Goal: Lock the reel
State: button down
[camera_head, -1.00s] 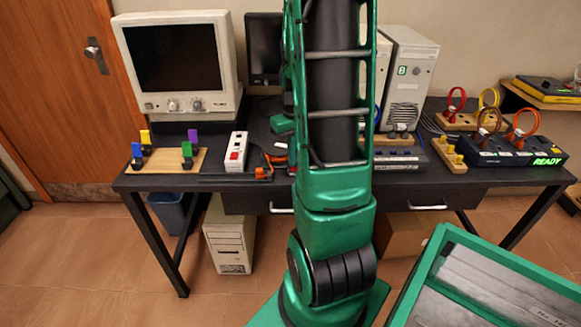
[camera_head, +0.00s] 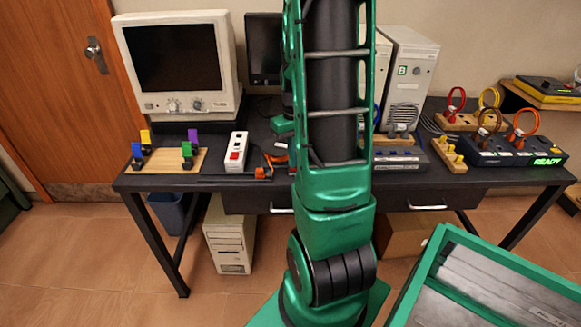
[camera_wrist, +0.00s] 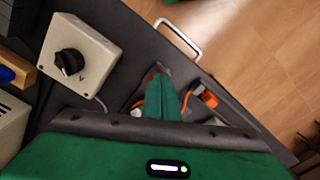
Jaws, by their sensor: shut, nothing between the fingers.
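I cannot pick out the reel for certain. An orange and black part (camera_head: 264,172) lies near the desk's front edge, beside an orange cable (camera_head: 278,158). In the wrist view an orange block (camera_wrist: 208,98) shows right of my gripper (camera_wrist: 160,76), and an orange cable (camera_wrist: 138,101) shows left of it. My green fingers are shut and empty, pointing over the desk's front edge area. They hide part of what lies beneath them. In the head view my arm covers the middle of the desk.
A pale box with a black knob (camera_wrist: 70,62) sits left of my gripper. A white switch box (camera_head: 236,152), a peg board (camera_head: 165,160), a monitor (camera_head: 180,65) and a black READY box (camera_head: 505,152) stand on the desk. A drawer handle (camera_wrist: 178,38) juts out in front.

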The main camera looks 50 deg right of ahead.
jog(key=shift+f, duration=0.5)
dwell(0.3)
jog(key=shift+r, duration=3.5)
jog(key=s+a+r+m, duration=0.1)
jog(key=s+a+r, duration=0.1)
jog(key=s+a, duration=0.5)
jog(key=s+a+r+m, duration=0.1)
jog(key=s+a+r, duration=0.2)
jog(key=s+a, duration=0.3)
jog(key=a, duration=0.3)
jog(key=shift+s+a, duration=0.35)
jog(key=shift+a, duration=0.05)
